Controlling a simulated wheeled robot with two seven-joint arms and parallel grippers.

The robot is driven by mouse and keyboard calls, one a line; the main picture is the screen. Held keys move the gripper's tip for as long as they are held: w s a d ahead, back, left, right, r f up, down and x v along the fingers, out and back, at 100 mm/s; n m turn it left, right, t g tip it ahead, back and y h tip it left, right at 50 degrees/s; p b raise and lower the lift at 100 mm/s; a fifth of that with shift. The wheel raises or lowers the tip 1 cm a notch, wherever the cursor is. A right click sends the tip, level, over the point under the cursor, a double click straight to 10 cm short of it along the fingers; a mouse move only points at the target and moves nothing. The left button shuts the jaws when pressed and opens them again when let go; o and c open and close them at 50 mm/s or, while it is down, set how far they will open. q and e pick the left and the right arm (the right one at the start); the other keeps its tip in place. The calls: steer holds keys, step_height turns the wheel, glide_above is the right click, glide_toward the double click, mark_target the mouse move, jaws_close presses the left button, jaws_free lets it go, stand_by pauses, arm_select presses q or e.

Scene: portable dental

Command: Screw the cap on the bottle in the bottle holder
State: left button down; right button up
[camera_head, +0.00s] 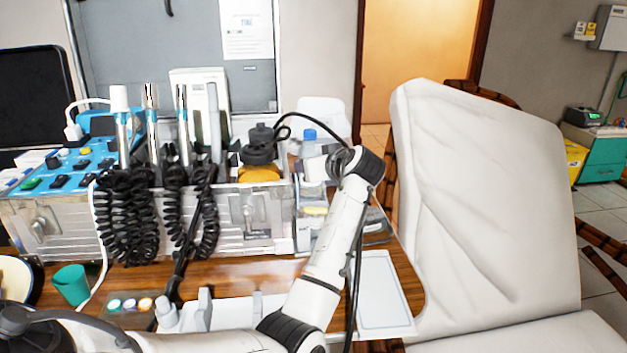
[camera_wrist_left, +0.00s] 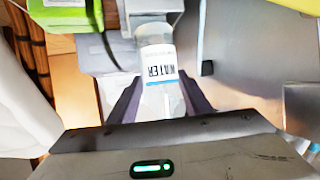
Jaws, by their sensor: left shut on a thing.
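The bottle (camera_wrist_left: 159,67) has a white label reading "WATER" upside down in the left wrist view, with a blue band and a clear part nearer my palm. My left gripper (camera_wrist_left: 160,88) has its dark fingers on both sides of the clear part and is shut on the bottle. In the head view a blue cap (camera_head: 309,134) shows beside my left wrist, on top of a whitish bottle. Whether the cap is seated on its thread cannot be told. A grey part (camera_wrist_left: 150,8), possibly the bottle holder, lies beyond the bottle's far end. My right gripper is not in view.
A dental unit (camera_head: 265,222) with coiled hoses stands along the back of the wooden table. A white tray (camera_head: 385,285) lies at its right, beside the white dental chair (camera_head: 485,190). A green cup (camera_head: 71,284) stands at the left.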

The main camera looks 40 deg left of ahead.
mark_target(313, 194)
arm_select(q)
steer(key=shift+r, duration=0.1)
steer(key=shift+f+b, duration=0.35)
steer(key=shift+f, duration=1.55)
steer(key=shift+f, duration=0.15)
steer(key=c, duration=0.9)
jaws_free()
steer(key=shift+f, duration=0.1)
steer(key=shift+c, duration=0.2)
steer(key=shift+d+r, duration=0.2)
steer(key=shift+r, duration=0.1)
steer(key=p+v, duration=0.1)
steer(key=v, duration=1)
steer(key=shift+s+d, duration=0.15)
steer(key=shift+d, duration=0.1)
steer(key=shift+r, duration=0.15)
